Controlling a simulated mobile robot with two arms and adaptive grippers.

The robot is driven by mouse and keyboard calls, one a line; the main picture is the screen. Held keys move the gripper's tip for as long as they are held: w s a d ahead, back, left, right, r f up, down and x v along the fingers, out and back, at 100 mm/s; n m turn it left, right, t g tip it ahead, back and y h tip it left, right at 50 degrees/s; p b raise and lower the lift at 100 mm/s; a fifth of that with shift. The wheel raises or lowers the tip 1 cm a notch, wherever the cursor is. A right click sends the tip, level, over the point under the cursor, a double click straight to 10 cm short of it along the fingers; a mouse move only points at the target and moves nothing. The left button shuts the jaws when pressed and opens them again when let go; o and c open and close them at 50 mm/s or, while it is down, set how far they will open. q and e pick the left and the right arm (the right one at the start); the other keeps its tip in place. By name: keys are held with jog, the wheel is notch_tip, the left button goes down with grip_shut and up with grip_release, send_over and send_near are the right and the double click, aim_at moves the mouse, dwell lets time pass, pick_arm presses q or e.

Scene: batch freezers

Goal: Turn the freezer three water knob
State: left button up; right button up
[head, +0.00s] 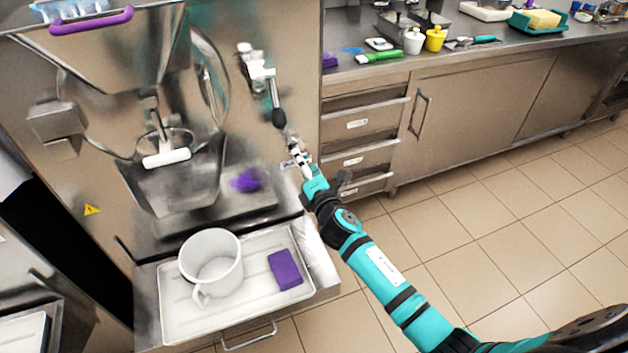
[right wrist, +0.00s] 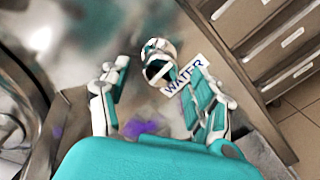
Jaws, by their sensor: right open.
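The water knob (right wrist: 158,50) is a small metallic knob on the freezer front, beside a white label reading WATER (right wrist: 186,88). In the right wrist view it lies ahead of my right gripper (right wrist: 158,85), near the line between the fingertips. My right gripper is open, with one finger on each side of the view and nothing held. In the head view the right gripper (head: 298,158) is at the freezer's right edge, below a black-handled lever (head: 278,116). The gripper partly covers the knob area there, and I cannot tell whether it touches the knob. My left gripper is not in view.
The freezer has a steel hopper (head: 110,50) and a ledge. Below, a white tray (head: 175,310) holds a white pitcher (head: 210,262) and a purple sponge (head: 285,270). A drawer cabinet (head: 365,110) stands close right of the gripper. The tiled floor is clear.

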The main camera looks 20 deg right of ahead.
jog(key=s, duration=0.9)
jog(key=shift+r, duration=0.2)
jog(key=shift+s+d, duration=0.1)
